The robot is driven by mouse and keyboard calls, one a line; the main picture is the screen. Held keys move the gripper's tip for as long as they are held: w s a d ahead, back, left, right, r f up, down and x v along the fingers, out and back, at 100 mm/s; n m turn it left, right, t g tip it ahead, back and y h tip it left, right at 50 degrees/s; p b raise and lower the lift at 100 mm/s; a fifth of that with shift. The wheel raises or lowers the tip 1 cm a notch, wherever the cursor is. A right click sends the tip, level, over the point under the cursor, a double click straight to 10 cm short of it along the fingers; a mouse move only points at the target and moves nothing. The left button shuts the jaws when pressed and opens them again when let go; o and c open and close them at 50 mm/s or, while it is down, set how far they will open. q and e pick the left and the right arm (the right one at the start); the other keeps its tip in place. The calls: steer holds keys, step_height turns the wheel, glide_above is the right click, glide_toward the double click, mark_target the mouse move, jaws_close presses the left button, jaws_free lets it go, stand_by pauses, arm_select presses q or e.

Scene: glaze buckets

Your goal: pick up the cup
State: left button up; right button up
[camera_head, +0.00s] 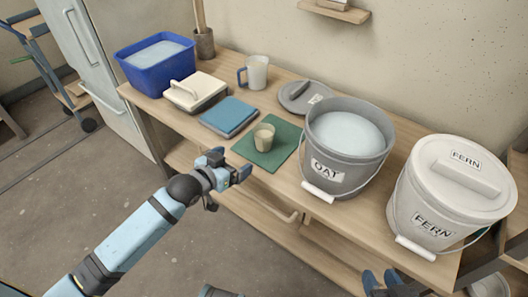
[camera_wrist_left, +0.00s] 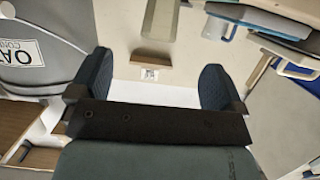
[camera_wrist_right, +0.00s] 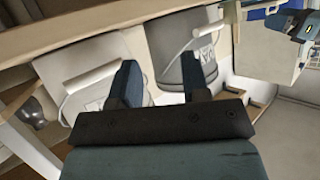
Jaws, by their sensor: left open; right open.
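A small cream cup (camera_head: 264,138) stands upright on a green mat (camera_head: 282,151) near the table's front edge in the head view. My left gripper (camera_head: 230,165) is open and empty, just in front of the table edge, to the lower left of the cup and apart from it. The left wrist view shows its two spread fingers (camera_wrist_left: 156,82) with nothing between them; I cannot make out the cup there. My right gripper (camera_head: 381,281) is low at the bottom of the head view, open and empty, below the buckets. Its fingers also show in the right wrist view (camera_wrist_right: 162,82).
A grey OAT bucket (camera_head: 318,184) stands right of the cup, with a lidded FERN bucket (camera_head: 405,215) beyond. A blue book-like block (camera_head: 229,116), a cream-topped box (camera_head: 195,92), a blue tub (camera_head: 154,79), a blue-handled jug (camera_head: 257,72) and a grey lid (camera_head: 293,96) crowd the table.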

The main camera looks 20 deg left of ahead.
mark_target(258, 145)
arm_select(q)
steer(key=b+x, duration=0.2)
steer(key=x, duration=0.7)
steer(key=shift+w+a, duration=0.1)
steer(key=b+x, duration=0.2)
steer(key=x, duration=0.2)
steer(key=shift+w+f, duration=0.25)
steer(key=shift+w, duration=0.2)
steer(key=c, duration=1.1)
arm_select(e)
steer(key=w+a+r+t+y, duration=0.2)
steer(key=a+r+t+y, duration=0.1)
steer(key=r, duration=0.4)
steer(key=shift+a+r+t, duration=0.35)
steer(key=shift+t, duration=0.15)
